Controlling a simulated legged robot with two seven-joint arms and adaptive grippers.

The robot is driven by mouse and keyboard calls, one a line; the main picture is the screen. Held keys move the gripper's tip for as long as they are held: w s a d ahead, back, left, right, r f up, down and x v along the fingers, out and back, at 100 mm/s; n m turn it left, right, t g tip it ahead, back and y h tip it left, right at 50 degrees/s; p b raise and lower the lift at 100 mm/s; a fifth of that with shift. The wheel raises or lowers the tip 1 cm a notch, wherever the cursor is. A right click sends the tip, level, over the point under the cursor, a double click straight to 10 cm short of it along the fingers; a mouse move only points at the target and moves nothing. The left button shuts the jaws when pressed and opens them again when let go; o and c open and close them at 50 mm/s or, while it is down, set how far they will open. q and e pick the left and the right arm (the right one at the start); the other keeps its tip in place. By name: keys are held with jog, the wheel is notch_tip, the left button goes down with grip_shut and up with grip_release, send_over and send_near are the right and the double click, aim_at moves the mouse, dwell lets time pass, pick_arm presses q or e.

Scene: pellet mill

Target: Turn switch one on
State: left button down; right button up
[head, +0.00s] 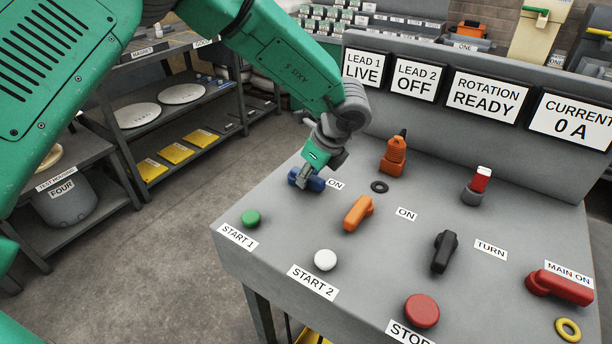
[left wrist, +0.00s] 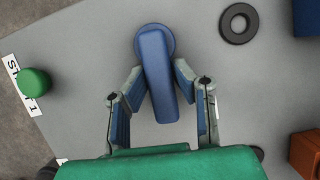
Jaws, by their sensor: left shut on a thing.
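A blue rotary switch (head: 316,185) stands at the far left of the grey sloping desk, with an ON label (head: 335,184) to its right. Its long handle (left wrist: 157,75) shows in the left wrist view, on a round blue base. My left gripper (head: 305,176) is over the switch from above, shut on the handle, with one finger on each side. In the head view the gripper hides part of the switch. The LEAD 1 display (head: 362,68) reads LIVE and LEAD 2 (head: 416,80) reads OFF. My right gripper is not in view.
An orange switch (head: 358,213) and a dark ring (head: 379,187) sit right of the blue switch. An orange plug (head: 395,155) stands behind. Green (head: 251,218) and white (head: 325,260) buttons are nearer the front edge. A black switch (head: 444,252) and red stop button (head: 422,311) are farther right.

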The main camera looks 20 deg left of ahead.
pick_arm(q)
jog(key=shift+d+f+n, duration=0.2)
jog(key=shift+f+n, duration=0.05)
jog(key=shift+n, duration=0.25)
jog(key=c, duration=1.5)
grip_release()
jog(key=shift+o, duration=0.7)
jog(key=shift+w+g, duration=0.15)
jog(key=shift+g, duration=0.15)
jog(key=shift+r, duration=0.15)
jog(key=shift+d+r, duration=0.1)
jog(key=shift+r, duration=0.1)
jog(key=v, duration=1.1)
jog(key=shift+d, duration=0.2)
